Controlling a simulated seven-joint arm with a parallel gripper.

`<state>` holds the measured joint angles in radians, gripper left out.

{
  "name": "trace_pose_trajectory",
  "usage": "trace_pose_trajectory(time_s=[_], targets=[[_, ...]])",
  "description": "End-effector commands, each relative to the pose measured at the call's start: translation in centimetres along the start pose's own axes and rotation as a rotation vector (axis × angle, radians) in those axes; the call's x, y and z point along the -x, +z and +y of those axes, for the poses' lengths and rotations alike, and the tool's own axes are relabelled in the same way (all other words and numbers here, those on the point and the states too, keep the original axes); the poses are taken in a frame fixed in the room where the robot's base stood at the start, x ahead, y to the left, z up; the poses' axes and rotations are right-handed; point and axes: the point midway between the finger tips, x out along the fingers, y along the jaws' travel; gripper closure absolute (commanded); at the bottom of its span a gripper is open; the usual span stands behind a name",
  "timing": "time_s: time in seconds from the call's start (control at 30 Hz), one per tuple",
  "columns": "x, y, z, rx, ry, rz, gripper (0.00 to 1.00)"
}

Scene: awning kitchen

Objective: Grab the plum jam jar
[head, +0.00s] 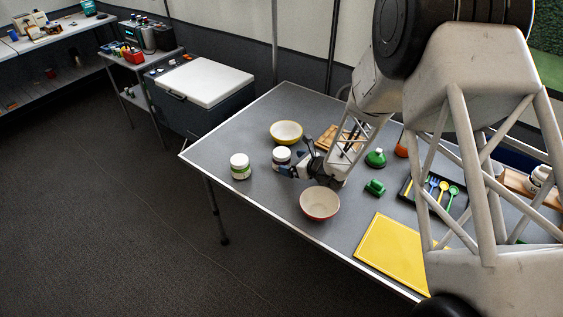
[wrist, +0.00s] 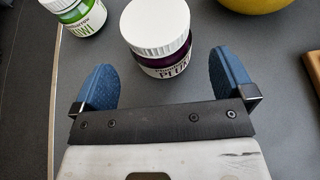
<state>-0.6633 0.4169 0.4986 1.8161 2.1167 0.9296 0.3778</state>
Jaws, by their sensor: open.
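The plum jam jar (wrist: 158,38) has a white lid and a dark purple label that reads "PLU" in part. It stands upright on the grey table. In the head view the jar (head: 281,153) is partly hidden by my gripper (head: 291,168). In the wrist view my gripper (wrist: 164,85) is open, with its two blue fingers spread. The jar is ahead of the gap, with its near part about level with the fingertips. I cannot tell whether a finger touches it.
A green-labelled jar (head: 240,166) stands to the left of the plum jar. A yellow bowl (head: 286,132) is behind, and a red bowl (head: 319,204) is in front. A yellow board (head: 394,254) lies to the right. The table's left corner is clear.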

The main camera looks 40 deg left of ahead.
Motion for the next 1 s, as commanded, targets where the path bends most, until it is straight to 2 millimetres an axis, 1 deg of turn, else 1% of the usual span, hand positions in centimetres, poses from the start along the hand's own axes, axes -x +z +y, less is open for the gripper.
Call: trace_pose_trajectory(time_s=[0.17,0.5,0.6,0.73,1.0], targets=[[-0.8,0.0,0.0,0.000,0.001,0.000,0.00],[-4.0,-0.1,0.1,0.000,0.001,0.001,0.00],[-4.7,0.0,0.0,0.000,0.001,0.001,0.00],[-5.0,0.0,0.0,0.001,0.000,0.000,0.00],[-5.0,0.0,0.0,0.000,0.000,0.000,0.00]])
